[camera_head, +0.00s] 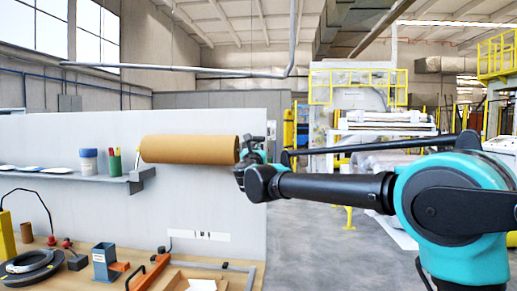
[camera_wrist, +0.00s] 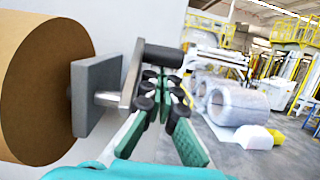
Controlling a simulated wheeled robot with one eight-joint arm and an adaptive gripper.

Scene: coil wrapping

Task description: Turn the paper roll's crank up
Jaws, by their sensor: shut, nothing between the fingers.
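The brown paper roll (camera_head: 190,149) is mounted level along the top of a white partition. In the wrist view its round end (camera_wrist: 40,85) fills the left side, with a grey bracket plate (camera_wrist: 97,95) beside it. The crank (camera_wrist: 132,75) has a short metal shaft, a flat arm tilted upward and a dark handle (camera_wrist: 163,55) pointing right. In the head view my gripper (camera_head: 248,160) is at the roll's right end and hides most of the crank.
A grey shelf (camera_head: 85,178) with a cup and markers is on the partition (camera_head: 230,185) at left. A workbench (camera_head: 60,262) below holds tools and black rings. Open floor (camera_head: 320,240) lies right of the partition. Large wrapped rolls (camera_wrist: 235,103) stand beyond.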

